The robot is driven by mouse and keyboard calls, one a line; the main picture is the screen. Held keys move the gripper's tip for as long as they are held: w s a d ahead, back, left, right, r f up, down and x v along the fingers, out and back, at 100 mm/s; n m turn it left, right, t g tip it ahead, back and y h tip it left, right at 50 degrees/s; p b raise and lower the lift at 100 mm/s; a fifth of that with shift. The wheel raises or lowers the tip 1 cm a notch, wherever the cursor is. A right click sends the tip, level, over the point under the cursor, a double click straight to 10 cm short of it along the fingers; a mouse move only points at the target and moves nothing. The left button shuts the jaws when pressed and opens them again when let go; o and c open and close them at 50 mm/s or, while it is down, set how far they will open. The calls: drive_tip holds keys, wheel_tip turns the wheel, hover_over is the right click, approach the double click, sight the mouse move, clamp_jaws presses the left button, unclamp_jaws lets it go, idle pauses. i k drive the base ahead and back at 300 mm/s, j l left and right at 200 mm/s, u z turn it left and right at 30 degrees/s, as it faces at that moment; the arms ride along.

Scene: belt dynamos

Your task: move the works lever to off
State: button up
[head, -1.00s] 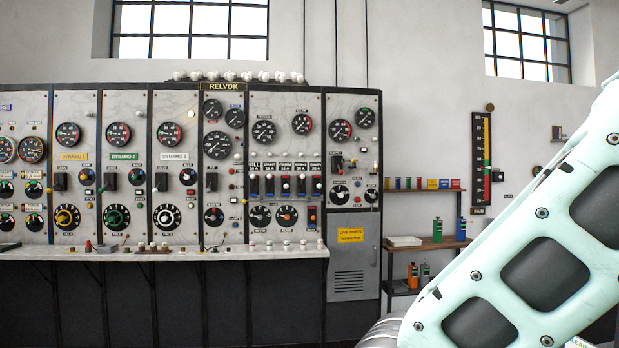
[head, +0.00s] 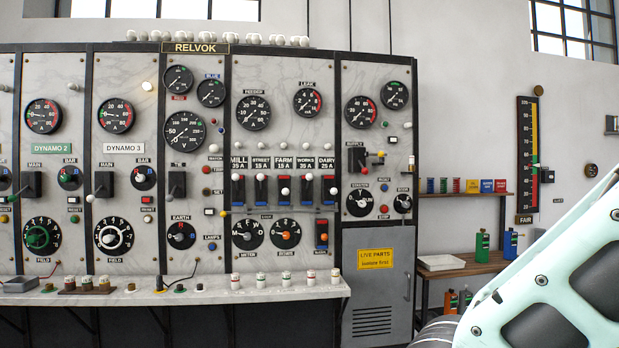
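The works lever (head: 307,190) is in the head view, fourth in a row of five lever switches on the marble panel, under a label reading WORKS 35 A. It has a dark body with blue and red parts, and its pale knob appears to sit near the top. The mill lever (head: 238,190), street lever (head: 261,190) and farm lever (head: 284,200) are to its left. The dairy lever (head: 328,192) is to its right. The farm and dairy knobs look lower than the works knob. My gripper is out of view; only my pale green arm shows at lower right.
A marble ledge (head: 200,291) with several small white-topped pegs juts out below the panels. A grey cabinet (head: 372,320) with a yellow live-parts sign stands right of it.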

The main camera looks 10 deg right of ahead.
sight(308, 177)
drive_tip(key=i+z, duration=0.1)
drive_tip(key=i, duration=1.45)
